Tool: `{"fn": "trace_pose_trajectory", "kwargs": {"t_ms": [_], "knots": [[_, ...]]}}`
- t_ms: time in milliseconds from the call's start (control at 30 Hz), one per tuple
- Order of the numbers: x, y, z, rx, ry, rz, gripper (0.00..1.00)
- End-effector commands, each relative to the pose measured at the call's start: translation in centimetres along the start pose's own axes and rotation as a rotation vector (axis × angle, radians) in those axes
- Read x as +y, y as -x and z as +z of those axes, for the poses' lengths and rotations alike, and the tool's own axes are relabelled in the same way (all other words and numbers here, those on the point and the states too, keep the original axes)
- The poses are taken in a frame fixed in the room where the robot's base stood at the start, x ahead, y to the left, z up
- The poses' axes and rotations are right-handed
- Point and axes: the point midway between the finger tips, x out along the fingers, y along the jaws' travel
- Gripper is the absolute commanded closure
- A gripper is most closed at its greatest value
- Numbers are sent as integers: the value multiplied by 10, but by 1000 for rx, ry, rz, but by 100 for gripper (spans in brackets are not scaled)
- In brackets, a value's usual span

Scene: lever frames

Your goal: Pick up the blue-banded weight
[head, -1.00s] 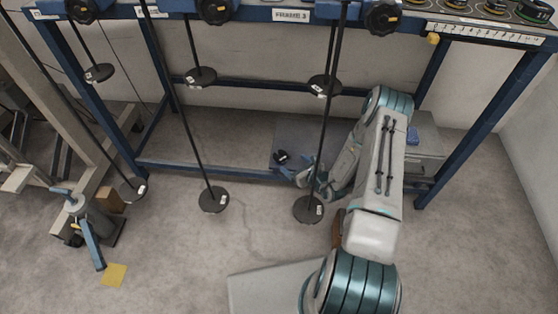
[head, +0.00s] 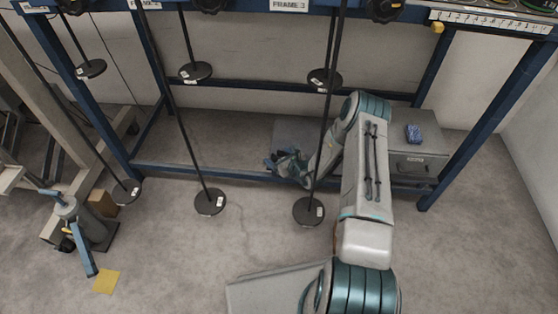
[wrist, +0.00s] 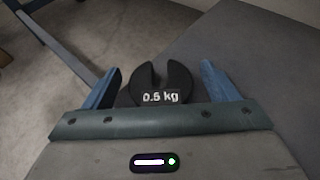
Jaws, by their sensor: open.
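A black slotted weight (wrist: 178,80) marked 0.5 kg lies on a grey surface (wrist: 245,60) in the wrist view. Its slot opens toward the top of the picture, and no blue band shows on the part I see. My gripper (wrist: 160,85) is open, with one blue finger on each side of the weight and a gap on each side. In the head view my gripper (head: 283,163) is low at the grey platform (head: 300,132) under the bench and largely covers the weight there.
A blue lower rail (head: 225,173) crosses before the platform. A grey box (head: 405,165) with a blue item (head: 413,134) on top stands right.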

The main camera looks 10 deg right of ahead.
Motion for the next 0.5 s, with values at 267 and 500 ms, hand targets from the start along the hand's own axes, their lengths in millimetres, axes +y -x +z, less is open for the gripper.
{"fn": "trace_pose_trajectory", "kwargs": {"t_ms": [267,500], "knots": [[0,1,0,0,0,0,76],[-1,1,2,-3,1,-1,75]]}}
